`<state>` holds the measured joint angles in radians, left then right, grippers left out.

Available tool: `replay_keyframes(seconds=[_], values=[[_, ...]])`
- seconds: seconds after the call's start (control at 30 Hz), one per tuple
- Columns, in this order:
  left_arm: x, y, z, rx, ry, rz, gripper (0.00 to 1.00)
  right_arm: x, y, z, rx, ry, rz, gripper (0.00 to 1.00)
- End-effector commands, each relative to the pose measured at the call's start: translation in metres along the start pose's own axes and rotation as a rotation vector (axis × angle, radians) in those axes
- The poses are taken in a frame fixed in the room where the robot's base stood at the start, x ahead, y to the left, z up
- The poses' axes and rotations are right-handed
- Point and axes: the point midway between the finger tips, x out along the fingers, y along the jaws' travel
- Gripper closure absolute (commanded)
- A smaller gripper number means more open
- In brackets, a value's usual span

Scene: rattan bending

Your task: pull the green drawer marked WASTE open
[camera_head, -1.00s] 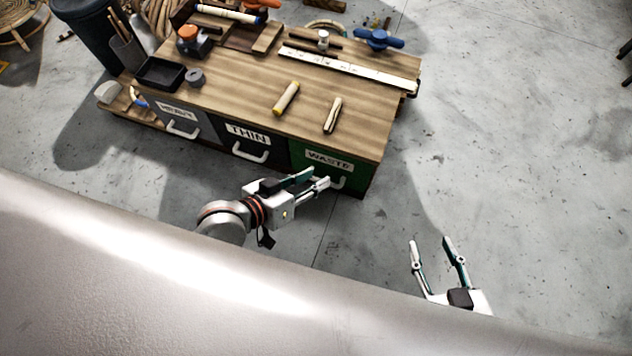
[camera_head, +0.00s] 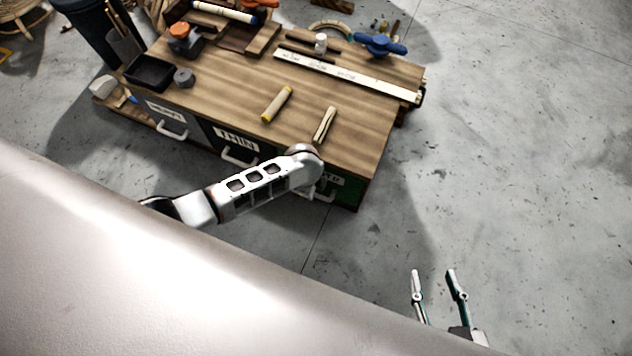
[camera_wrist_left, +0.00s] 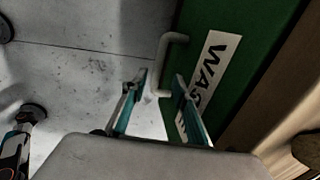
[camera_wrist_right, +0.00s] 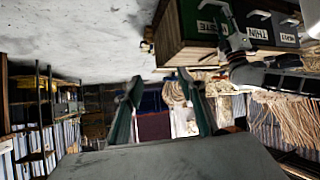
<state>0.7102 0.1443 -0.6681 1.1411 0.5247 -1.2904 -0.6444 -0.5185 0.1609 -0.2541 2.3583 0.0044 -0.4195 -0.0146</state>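The green drawer (camera_head: 347,191) marked WASTE is at the right end of the bench front, partly covered by my left arm in the head view. The left wrist view shows its green front (camera_wrist_left: 245,45), white label (camera_wrist_left: 213,68) and pale bar handle (camera_wrist_left: 164,55). My left gripper (camera_wrist_left: 158,85) is open, with the handle's near end between its fingertips, closer to the right finger; contact cannot be told. The head view hides this gripper behind the arm. My right gripper (camera_head: 434,273) is open and empty over the floor, away from the bench.
The THIN drawer (camera_head: 234,145) and another handled drawer (camera_head: 167,118) are left of the green one. The wooden top (camera_head: 225,88) bears a yellow-ended roll (camera_head: 277,103), a clothespin-like piece (camera_head: 325,124) and a ruler (camera_head: 345,74). The floor in front and right is clear.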

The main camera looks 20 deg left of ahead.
Motion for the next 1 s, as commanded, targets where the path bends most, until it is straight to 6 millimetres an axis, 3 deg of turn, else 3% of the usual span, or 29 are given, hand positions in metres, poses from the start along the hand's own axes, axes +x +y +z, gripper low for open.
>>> replay_keyframes(seconds=[0.03,0.23,0.4,0.7,0.73,0.83,1.0], values=[[0.020,0.013,0.000,-0.001,0.000,0.020,0.71,0.002,-0.007,0.007,0.021,-0.009,-0.012,0.60],[0.046,0.012,-0.001,-0.002,0.001,0.016,0.71,0.009,-0.019,-0.020,0.082,0.061,-0.029,0.60],[0.055,0.007,-0.001,-0.001,0.002,0.008,0.71,0.011,-0.020,-0.038,0.105,0.101,-0.031,0.60],[0.053,0.001,-0.001,-0.002,0.002,0.000,0.71,0.009,-0.018,-0.046,0.107,0.117,-0.030,0.60],[0.053,0.002,-0.001,-0.002,0.002,0.000,0.74,0.009,-0.018,-0.046,0.106,0.117,-0.031,0.60],[0.053,0.002,-0.001,-0.003,0.002,0.001,1.00,0.009,-0.019,-0.044,0.105,0.113,-0.032,0.60],[0.053,0.002,-0.001,-0.003,0.002,0.001,1.00,0.009,-0.020,-0.041,0.104,0.106,-0.033,0.60]])
